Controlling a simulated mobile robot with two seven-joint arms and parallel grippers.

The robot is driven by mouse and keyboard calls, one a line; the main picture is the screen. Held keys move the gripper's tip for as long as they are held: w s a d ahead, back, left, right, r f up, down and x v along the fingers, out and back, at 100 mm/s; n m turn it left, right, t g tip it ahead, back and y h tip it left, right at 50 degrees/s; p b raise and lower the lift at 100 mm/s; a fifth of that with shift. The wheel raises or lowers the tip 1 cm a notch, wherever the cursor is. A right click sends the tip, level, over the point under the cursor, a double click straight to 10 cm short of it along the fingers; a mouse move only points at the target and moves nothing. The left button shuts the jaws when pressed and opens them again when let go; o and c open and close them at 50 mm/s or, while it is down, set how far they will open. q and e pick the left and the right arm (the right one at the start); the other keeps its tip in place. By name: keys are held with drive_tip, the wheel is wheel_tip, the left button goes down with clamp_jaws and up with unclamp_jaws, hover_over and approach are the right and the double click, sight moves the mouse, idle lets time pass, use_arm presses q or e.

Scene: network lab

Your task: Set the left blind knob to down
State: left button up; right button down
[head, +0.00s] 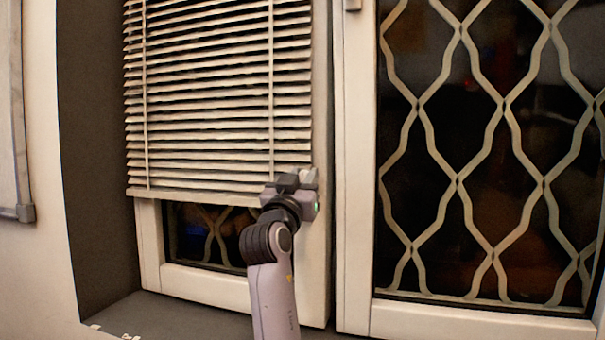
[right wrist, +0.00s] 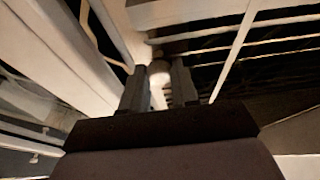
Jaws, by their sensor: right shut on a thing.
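The left blind (head: 215,95) hangs over most of the left window, its slats showing as thin pale strips. Its bottom rail is a little above the window's lower frame. My right gripper (head: 293,182) is at the blind's lower right corner, in front of the window frame. In the right wrist view its two dark fingers (right wrist: 159,84) are shut on a small pale rounded knob (right wrist: 158,70). In the head view a pale bit of the knob (head: 308,175) shows beside the gripper; the rest is hidden. My left gripper is in neither view.
A right window (head: 460,180) with a wavy pale grille and a white frame stands beside the blind. The grey sill (head: 175,318) runs below the left window. A dark recess wall (head: 95,130) stands to the left.

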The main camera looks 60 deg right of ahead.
use_arm(q)
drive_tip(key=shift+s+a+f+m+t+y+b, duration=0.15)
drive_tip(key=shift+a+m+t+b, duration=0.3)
drive_tip(key=shift+b, duration=0.75)
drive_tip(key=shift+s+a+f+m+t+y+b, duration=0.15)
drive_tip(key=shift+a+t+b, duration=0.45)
drive_tip(key=shift+b, duration=0.55)
use_arm(e)
wheel_tip(320, 180, down, 8)
drive_tip(key=shift+r, duration=0.25)
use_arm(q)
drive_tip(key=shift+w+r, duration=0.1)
use_arm(e)
drive_tip(key=shift+f, duration=0.1)
drive_tip(key=c, duration=0.9)
unclamp_jaws()
drive_tip(key=shift+a, duration=0.1)
